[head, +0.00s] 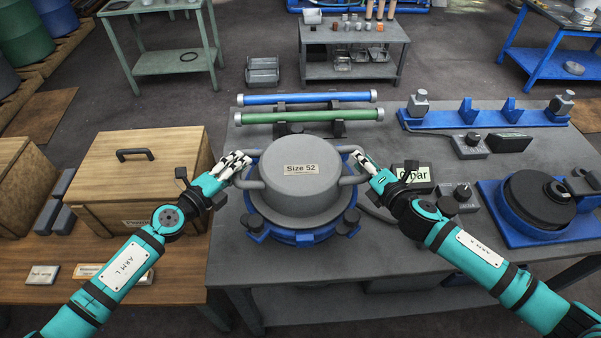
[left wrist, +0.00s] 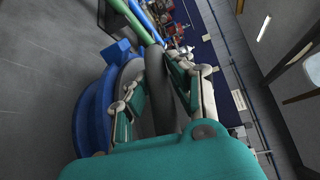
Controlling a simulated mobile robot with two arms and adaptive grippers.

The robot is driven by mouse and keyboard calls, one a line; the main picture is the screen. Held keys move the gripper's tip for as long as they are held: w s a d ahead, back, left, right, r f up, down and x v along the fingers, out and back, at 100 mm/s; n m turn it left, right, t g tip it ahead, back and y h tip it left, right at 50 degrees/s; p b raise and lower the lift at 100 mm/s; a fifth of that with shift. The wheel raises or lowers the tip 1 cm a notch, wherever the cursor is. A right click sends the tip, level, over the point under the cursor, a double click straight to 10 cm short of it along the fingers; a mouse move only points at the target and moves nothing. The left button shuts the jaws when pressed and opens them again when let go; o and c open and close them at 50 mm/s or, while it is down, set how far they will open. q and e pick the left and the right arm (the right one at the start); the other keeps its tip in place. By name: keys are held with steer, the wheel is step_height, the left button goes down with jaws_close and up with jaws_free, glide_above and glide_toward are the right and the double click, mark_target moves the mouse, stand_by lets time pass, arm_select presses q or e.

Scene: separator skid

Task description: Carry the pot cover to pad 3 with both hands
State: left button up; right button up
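The pot cover (head: 300,190) is a grey round lid labelled "Size 52" with a loop handle on each side. It sits level over a blue round base (head: 297,235) on the grey bench. My left gripper (head: 237,165) is at the left handle. In the left wrist view, the fingers of the left gripper (left wrist: 158,80) lie on both sides of the grey handle bar (left wrist: 160,100) and close against it. My right gripper (head: 363,162) is at the right handle; its fingers' closure is too small to tell. I can make out no pad marked 3.
Blue (head: 306,98) and green (head: 310,117) tubes lie behind the cover. A gauge display (head: 412,174), a knob box (head: 461,195) and a black disc on a blue stand (head: 540,200) are right. A wooden crate (head: 140,170) stands left. The bench front (head: 330,265) is clear.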

arm_select(q)
steer(key=shift+f, duration=0.1)
jaws_close()
arm_select(e)
jaws_close()
